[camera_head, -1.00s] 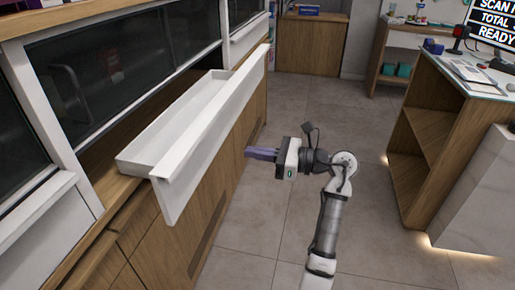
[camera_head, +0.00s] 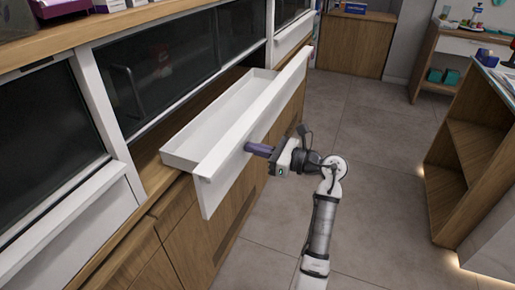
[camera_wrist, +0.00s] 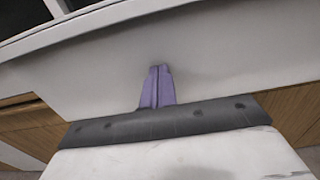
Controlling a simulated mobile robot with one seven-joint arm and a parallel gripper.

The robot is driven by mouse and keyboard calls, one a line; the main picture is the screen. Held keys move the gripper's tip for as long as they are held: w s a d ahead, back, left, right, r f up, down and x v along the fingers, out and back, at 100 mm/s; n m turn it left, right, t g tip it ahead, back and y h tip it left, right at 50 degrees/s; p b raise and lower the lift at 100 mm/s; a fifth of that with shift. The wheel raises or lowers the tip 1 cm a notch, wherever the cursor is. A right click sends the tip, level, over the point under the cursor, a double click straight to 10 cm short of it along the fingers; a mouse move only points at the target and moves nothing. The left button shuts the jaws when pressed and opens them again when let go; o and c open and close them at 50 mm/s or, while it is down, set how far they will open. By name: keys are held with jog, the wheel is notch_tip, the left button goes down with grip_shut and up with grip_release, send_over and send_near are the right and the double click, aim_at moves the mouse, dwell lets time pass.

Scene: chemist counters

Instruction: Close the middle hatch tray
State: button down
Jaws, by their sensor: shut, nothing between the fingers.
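The middle hatch tray (camera_head: 232,108) is a long white drawer, pulled out from the counter under the dark glass. Its inside looks empty. Its tall white front panel (camera_head: 222,182) faces my arm. My gripper (camera_head: 248,147) is shut and empty, with its purple fingers pointing at the outer face of the panel, at about the middle of its length. In the wrist view the fingertips (camera_wrist: 160,70) lie against or very close to the white panel (camera_wrist: 90,75); I cannot tell if they touch.
Dark glass hatches in white frames (camera_head: 98,100) line the counter behind the tray. Wooden cabinet doors (camera_head: 190,225) are below. A wooden shelf unit (camera_head: 470,150) stands at the right. Grey tiled floor (camera_head: 375,130) lies clear between them.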

jog(key=b, duration=0.5)
send_over(200, 150)
jog(key=d, duration=0.1)
jog(key=shift+s, duration=0.15)
jog(key=shift+w+a+r, duration=0.15)
jog(key=shift+w+a, duration=0.05)
jog(key=shift+a, duration=0.35)
jog(key=shift+a, duration=0.1)
